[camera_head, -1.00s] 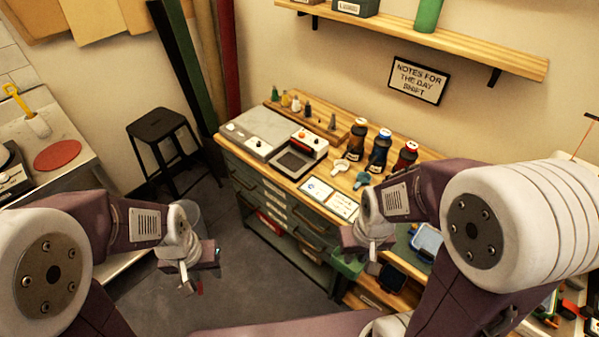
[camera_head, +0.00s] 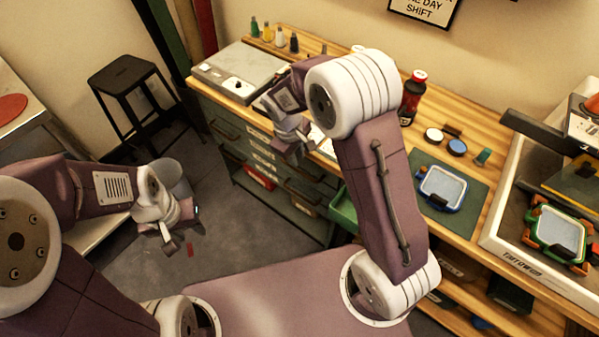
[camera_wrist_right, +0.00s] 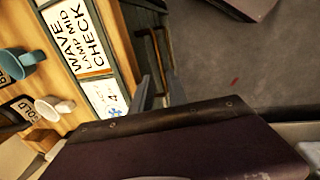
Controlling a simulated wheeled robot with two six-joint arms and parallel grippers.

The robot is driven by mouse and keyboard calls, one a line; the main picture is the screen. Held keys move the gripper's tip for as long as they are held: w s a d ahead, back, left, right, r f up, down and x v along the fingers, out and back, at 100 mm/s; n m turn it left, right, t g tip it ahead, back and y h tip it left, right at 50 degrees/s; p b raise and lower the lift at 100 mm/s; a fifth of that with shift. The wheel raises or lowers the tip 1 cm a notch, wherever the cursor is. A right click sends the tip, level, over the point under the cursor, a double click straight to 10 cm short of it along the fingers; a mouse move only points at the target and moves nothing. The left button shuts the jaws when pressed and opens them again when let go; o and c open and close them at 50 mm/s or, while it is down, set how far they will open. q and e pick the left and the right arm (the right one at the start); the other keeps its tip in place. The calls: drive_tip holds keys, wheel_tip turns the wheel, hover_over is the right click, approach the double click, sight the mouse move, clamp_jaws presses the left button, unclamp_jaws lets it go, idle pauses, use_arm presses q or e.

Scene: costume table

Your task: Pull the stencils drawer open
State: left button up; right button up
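The grey drawer cabinet (camera_head: 262,147) stands under the wooden worktop, with dark bar handles and small pale labels on its drawer fronts. The labels are too small to read, so I cannot tell which drawer is the stencils one. All visible drawers look closed. My right gripper (camera_head: 293,148) is at the cabinet's right-hand front, covering part of it. In the right wrist view its two grey fingers (camera_wrist_right: 158,90) stand apart, close to a brown bar handle (camera_wrist_right: 163,52); contact is unclear. My left gripper (camera_head: 176,234) hangs over the floor, away from the cabinet; its fingers are too small to judge.
A black stool (camera_head: 128,82) and a pale bin (camera_head: 172,178) stand left of the cabinet. A green bin (camera_head: 343,212) is right of the drawers. Bottles and a green mat (camera_head: 467,176) are on the worktop. Grey floor (camera_head: 265,237) before the cabinet is clear.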

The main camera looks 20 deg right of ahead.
sight(300, 171)
drive_tip(key=f, duration=0.2)
drive_tip(key=w+f+b, duration=0.1)
drive_tip(key=f, duration=0.2)
drive_tip(key=d+f, duration=0.1)
drive_tip(key=f, duration=0.1)
drive_tip(key=shift+w+f, duration=0.15)
drive_tip(key=shift+d+f+b, duration=0.15)
drive_tip(key=shift+f+b, duration=0.2)
drive_tip(key=shift+f, duration=0.25)
drive_tip(key=shift+c, duration=0.3)
clamp_jaws()
